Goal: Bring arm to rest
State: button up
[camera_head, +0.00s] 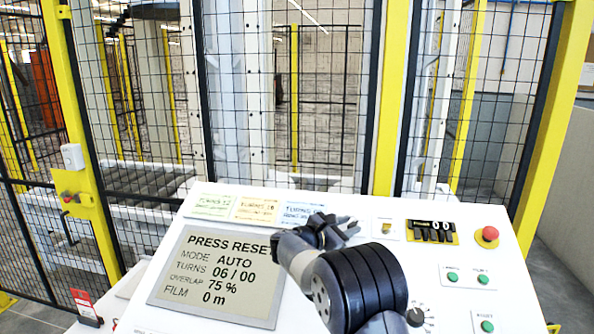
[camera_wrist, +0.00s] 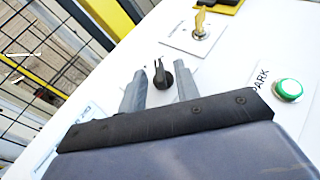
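My arm reaches over a sloped white control panel (camera_head: 440,240). My gripper (camera_head: 347,228) is above the panel's upper middle in the head view. In the wrist view my gripper (camera_wrist: 158,86) is open, with its two grey fingers apart. A black rotary knob (camera_wrist: 165,76) shows between and just beyond the fingers; I cannot tell whether they touch it. My arm hides part of the panel in the head view. The screen (camera_head: 222,272) reads PRESS RESET, MODE AUTO, TURNS 06/00, OVERLAP 75 %, FILM 0 m.
A key switch (camera_wrist: 199,28) and a green button (camera_wrist: 288,89) labelled PARK show in the wrist view. Yellow-framed mesh fencing (camera_head: 390,100) stands behind the panel.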

jog(key=b+v, duration=0.3)
jog(key=v, duration=0.7)
jog(key=shift+w+a+f, duration=0.1)
jog(key=shift+a, duration=0.05)
jog(key=shift+r, duration=0.25)
jog(key=p+x, duration=0.3)
jog(key=x, duration=0.7)
jog(key=shift+d+p, duration=0.3)
jog(key=shift+f+b, duration=0.4)
jog(key=shift+b, duration=0.15)
jog(key=shift+s+r+n+t+y+b, duration=0.1)
jog(key=shift+s+n+t+y+b, duration=0.15)
jog(key=shift+n+t, duration=0.25)
jog(key=shift+n+t+y+b, duration=0.15)
jog(key=shift+n+t+y, duration=0.2)
jog(key=shift+n+t, duration=0.15)
jog(key=n+t+y, duration=0.1)
jog(key=n, duration=0.1)
jog(key=n+t+y+b, duration=0.1)
jog(key=n+t+y, duration=0.1)
jog(key=shift+s+d+b, duration=0.1)
jog(key=shift+d+b, duration=0.2)
jog(key=shift+s+d+n+t+y+b, duration=0.15)
jog(key=shift+n+t+y+b, duration=0.6)
jog(key=shift+n+y, duration=1.25)
jog(key=shift+d+n+t+y, duration=0.15)
jog(key=shift+n+t+y, duration=0.2)
jog(key=shift+n+y, duration=0.4)
